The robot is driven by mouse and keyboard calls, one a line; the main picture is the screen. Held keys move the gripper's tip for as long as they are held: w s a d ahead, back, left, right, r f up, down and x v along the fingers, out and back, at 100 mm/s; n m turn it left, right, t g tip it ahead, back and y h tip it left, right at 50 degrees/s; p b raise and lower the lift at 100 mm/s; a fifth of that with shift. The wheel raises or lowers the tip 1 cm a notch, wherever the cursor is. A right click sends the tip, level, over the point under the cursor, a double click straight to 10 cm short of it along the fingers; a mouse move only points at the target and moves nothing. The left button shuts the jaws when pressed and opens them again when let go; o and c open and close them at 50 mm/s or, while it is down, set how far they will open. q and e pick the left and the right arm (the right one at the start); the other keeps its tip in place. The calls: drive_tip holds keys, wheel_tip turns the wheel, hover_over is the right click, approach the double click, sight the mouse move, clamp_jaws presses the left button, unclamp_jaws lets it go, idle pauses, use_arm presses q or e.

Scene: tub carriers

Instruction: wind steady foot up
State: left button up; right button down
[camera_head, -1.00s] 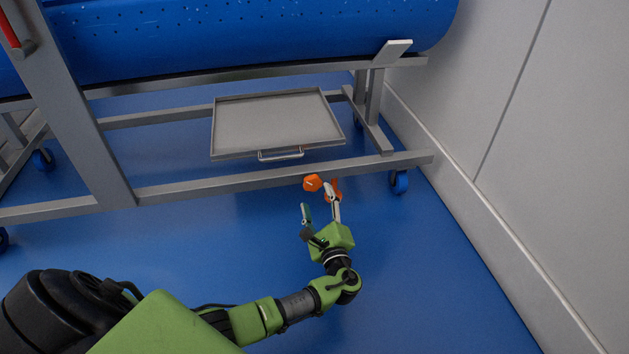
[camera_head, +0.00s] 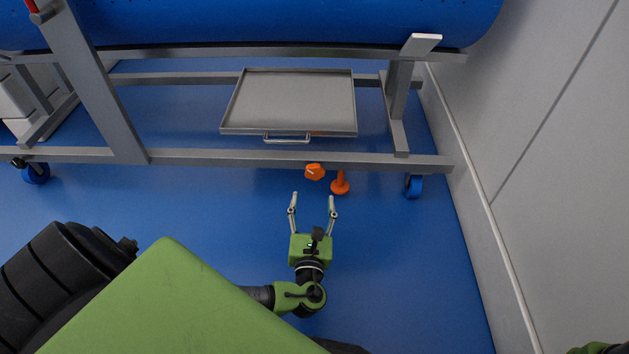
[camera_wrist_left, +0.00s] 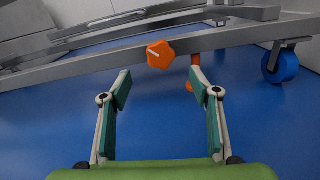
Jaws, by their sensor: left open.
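The steady foot is orange. Its star-shaped knob (camera_head: 314,171), with a pale pointer line, sits at the front lower rail of the carrier. Its stem and round pad (camera_head: 340,187) stand just right of the knob, the pad low by the blue floor. In the left wrist view the knob (camera_wrist_left: 160,54) is ahead, between and beyond the fingertips; the pad is partly hidden behind the right finger. My left gripper (camera_head: 312,200) is open and empty, a short way in front of the knob, touching nothing. My right gripper is not visible.
The grey carrier frame's front rail (camera_head: 230,158) runs across above the floor, with a blue caster (camera_head: 413,186) to the right. A grey drip tray (camera_head: 290,101) sits behind the rail. The wall (camera_head: 530,150) bounds the right. The floor around my gripper is clear.

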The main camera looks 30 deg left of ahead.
sight(314, 174)
use_arm(q)
drive_tip(key=b+x, duration=0.4)
drive_tip(key=x, duration=0.4)
drive_tip(key=shift+f, duration=0.15)
drive_tip(key=shift+w+a+b, duration=0.3)
drive_tip(key=shift+w+a, duration=0.05)
drive_tip(key=shift+w, duration=0.15)
drive_tip(key=shift+r, duration=0.2)
drive_tip(key=c, duration=1.1)
